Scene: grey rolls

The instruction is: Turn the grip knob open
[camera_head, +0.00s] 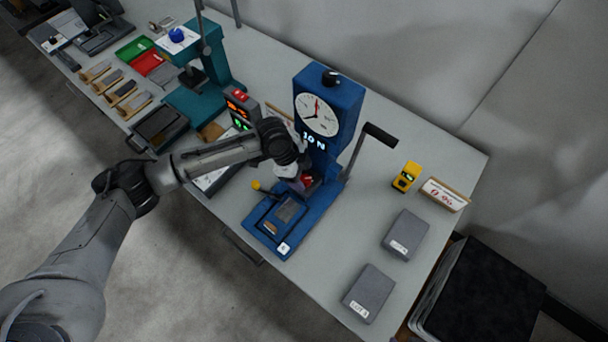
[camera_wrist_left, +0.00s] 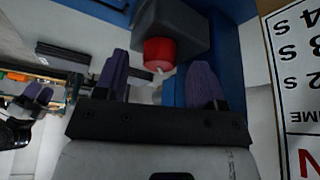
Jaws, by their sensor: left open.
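The blue tester (camera_head: 328,105) stands upright on the bench, with a white dial and a lit "10 N" reading. A red knob (camera_wrist_left: 160,53) sits under a dark block on the tester; the head view shows only a bit of red (camera_head: 306,180) beside my gripper. My left gripper (camera_head: 298,184) is at the tester's column, partly hidden by its own wrist. In the wrist view its purple fingers (camera_wrist_left: 160,82) are spread apart, with the knob beyond and between them, apparently untouched. Small purple fingers at the left edge seem to be my right gripper (camera_wrist_left: 38,94); their gap is unclear.
A black-handled lever (camera_head: 380,134) juts right of the tester, and a yellow ball lever (camera_head: 257,185) sits at its left. A box with lit buttons (camera_head: 240,108) stands close by. Grey blocks (camera_head: 405,234) and a yellow device (camera_head: 406,177) lie on the right.

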